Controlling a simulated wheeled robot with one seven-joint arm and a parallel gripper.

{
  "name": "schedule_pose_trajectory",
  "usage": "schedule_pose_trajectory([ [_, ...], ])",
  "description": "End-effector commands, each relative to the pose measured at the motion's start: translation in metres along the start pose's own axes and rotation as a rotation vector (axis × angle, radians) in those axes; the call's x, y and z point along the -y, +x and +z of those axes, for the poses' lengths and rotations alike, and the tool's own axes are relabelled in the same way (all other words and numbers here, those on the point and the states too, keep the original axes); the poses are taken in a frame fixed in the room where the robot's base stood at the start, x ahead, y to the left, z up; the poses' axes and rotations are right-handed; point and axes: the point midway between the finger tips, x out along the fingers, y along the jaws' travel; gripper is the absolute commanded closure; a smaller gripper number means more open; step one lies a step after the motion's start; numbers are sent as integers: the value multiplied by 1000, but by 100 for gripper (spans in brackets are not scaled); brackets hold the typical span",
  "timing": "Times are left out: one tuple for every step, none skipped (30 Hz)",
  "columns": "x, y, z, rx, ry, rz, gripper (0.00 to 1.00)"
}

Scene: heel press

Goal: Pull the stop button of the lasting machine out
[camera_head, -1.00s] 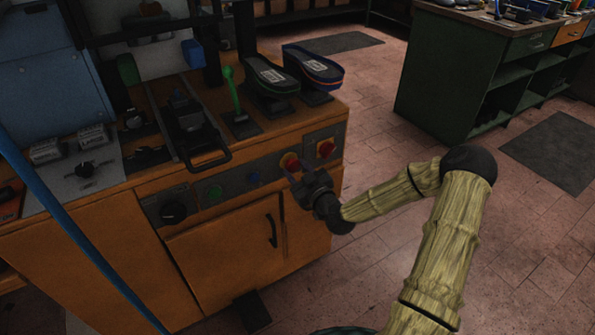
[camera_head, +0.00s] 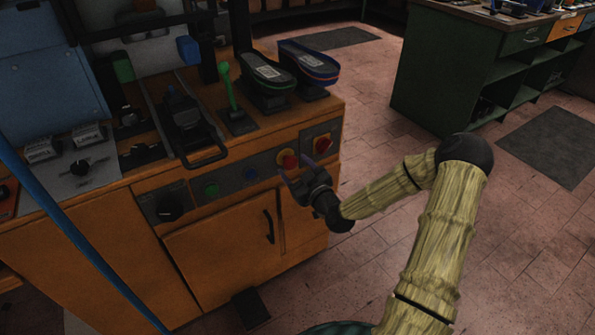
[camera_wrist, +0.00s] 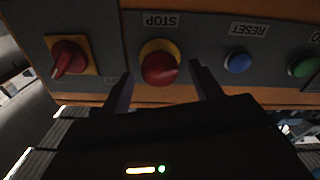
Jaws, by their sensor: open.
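The stop button is a red mushroom knob (camera_wrist: 159,68) on a yellow collar, below a STOP label that reads upside down in the wrist view. In the head view the stop button (camera_head: 288,160) sits on the grey front panel of the orange lasting machine (camera_head: 225,245). My gripper (camera_wrist: 160,88) is open, with one finger low on each side of the button in the wrist view. In the head view my gripper (camera_head: 295,172) is just in front of the panel, by the button. I cannot tell whether the fingers touch it.
A red rotary switch on a yellow plate (camera_wrist: 68,58) is beside the stop button. A blue reset button (camera_wrist: 237,62) and a green button (camera_wrist: 303,67) are on its other side. A black door handle (camera_head: 269,227) is below the panel. Open floor lies to the right.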

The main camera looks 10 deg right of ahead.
Motion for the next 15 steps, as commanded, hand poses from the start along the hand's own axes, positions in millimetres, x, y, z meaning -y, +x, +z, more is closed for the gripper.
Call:
schedule_pose_trajectory([
  [0,-1,0,0,0,0,36],
  [0,-2,0,0,0,0,36],
  [0,-3,0,0,-1,0,36],
  [0,-5,0,1,-1,0,36],
  [0,-8,0,1,-1,0,36],
  [0,-12,0,2,-1,-1,36],
  [-1,-16,0,1,-1,0,36],
  [-1,-21,0,2,-1,1,36],
  [-1,-27,0,3,0,0,36],
  [-1,-33,0,2,0,0,36],
  [-1,-39,0,2,-1,0,36],
  [-1,-47,0,3,0,1,36],
  [-1,-53,0,3,0,1,36],
  [0,-59,0,3,1,0,36],
  [-1,-67,0,4,1,1,36],
])
